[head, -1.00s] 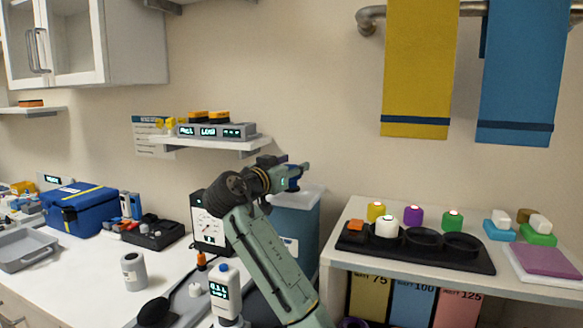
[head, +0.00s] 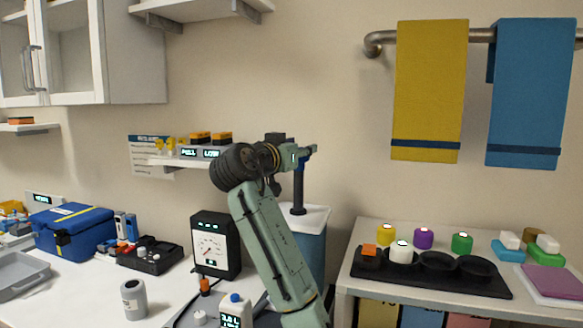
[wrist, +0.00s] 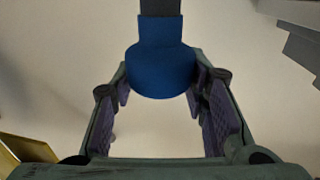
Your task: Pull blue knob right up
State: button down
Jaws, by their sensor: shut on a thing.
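The blue knob (wrist: 160,70) shows between my fingers in the wrist view, with a dark rod beyond it. In the head view my gripper (head: 302,154) is shut on the knob, which is mostly hidden by the fingers. A dark upright rod (head: 298,190) runs from the knob down to the white lid (head: 305,216) of a blue bin (head: 312,250). The knob stands well above the lid.
A black gauge box (head: 213,243) is left of the bin. A white table (head: 360,238) with a black tray and coloured caps is at the right. A yellow towel (head: 430,90) and a blue towel (head: 526,95) hang above it. A wall shelf (head: 180,161) is behind my arm.

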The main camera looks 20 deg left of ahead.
notch_tip(320, 180, up, 10)
dwell(0.3)
jog(key=shift+r, duration=0.15)
jog(key=c, duration=1.2)
grip_release()
jog(key=shift+o, duration=1.4)
jog(key=shift+f, duration=0.2)
jog(key=s+a, duration=0.2)
jog(key=s, duration=0.9)
jog(key=shift+s+a, duration=0.15)
jog(key=shift+s, duration=0.25)
